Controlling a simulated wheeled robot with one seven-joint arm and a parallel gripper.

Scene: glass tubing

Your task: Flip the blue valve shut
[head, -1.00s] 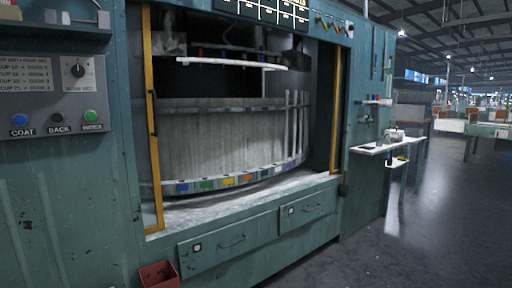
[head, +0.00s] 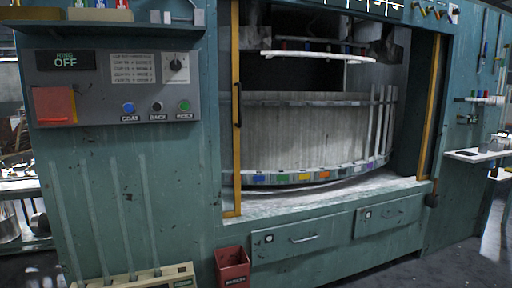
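I cannot pick out a blue valve for certain in the head view. A blue round button (head: 128,107) labelled COAT sits on the grey control panel (head: 90,93) at the left. A row of small coloured fittings (head: 478,99) is on the machine's right side, too small to tell apart. A low beige unit (head: 140,278) with thin upright tubes above it is at the bottom left, partly cut off. My gripper is not in view.
The large teal machine (head: 330,235) fills the middle, with a round drum (head: 310,135) behind a yellow-framed opening. A red bin (head: 232,267) stands at its front. A white side shelf (head: 470,156) juts out at the right. Dark floor shows at the lower right.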

